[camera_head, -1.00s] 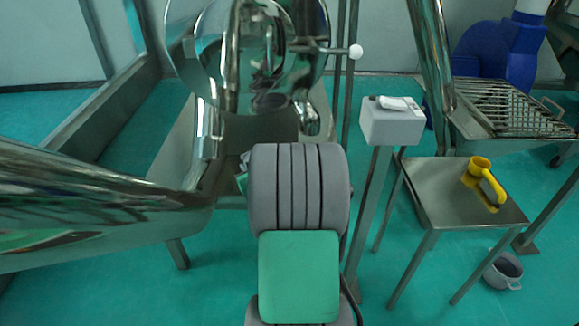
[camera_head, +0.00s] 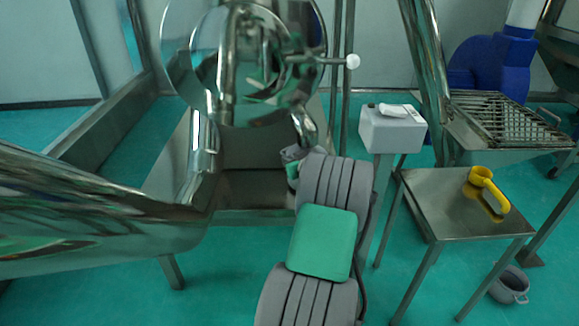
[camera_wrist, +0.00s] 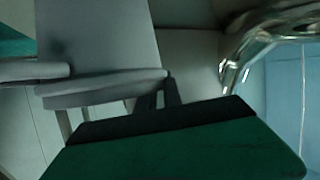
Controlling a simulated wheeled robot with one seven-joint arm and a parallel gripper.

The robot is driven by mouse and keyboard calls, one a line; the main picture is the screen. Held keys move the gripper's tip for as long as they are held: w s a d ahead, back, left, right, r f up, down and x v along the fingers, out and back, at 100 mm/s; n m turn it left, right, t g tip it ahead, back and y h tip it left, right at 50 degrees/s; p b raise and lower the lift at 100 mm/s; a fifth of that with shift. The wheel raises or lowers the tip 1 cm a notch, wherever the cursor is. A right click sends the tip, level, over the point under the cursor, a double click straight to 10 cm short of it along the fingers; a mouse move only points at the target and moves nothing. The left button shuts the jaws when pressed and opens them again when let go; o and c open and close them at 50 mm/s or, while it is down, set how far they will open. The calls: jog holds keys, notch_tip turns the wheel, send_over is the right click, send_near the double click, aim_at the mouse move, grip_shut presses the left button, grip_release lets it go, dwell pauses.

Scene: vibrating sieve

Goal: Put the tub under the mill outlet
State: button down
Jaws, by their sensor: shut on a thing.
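A grey tub (camera_wrist: 100,45) with a wide rim and a side handle fills the upper left of the wrist view. My gripper (camera_wrist: 160,97) is shut on its rim with dark fingers; green and black parts of my gripper cover the lower part of that view. In the head view my grey and green arm hides most of the gripper and tub. The shiny steel mill (camera_head: 245,70) stands just beyond my arm. A curved steel pipe shows at right in the wrist view (camera_wrist: 240,65). I cannot tell whether the tub is under the outlet.
A steel table (camera_head: 455,215) at right holds a yellow scoop (camera_head: 490,190). A grey pot (camera_head: 509,286) sits on the floor beside it. A grey box (camera_head: 392,130) on a post stands close right of my arm. A large steel tube (camera_head: 90,215) crosses at left.

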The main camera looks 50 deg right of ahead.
jog(key=shift+f, duration=0.8)
jog(key=c, duration=1.5)
grip_release()
jog(key=shift+o, duration=0.2)
jog(key=shift+r, duration=0.2)
jog(key=p+v, duration=0.2)
jog(key=v, duration=1)
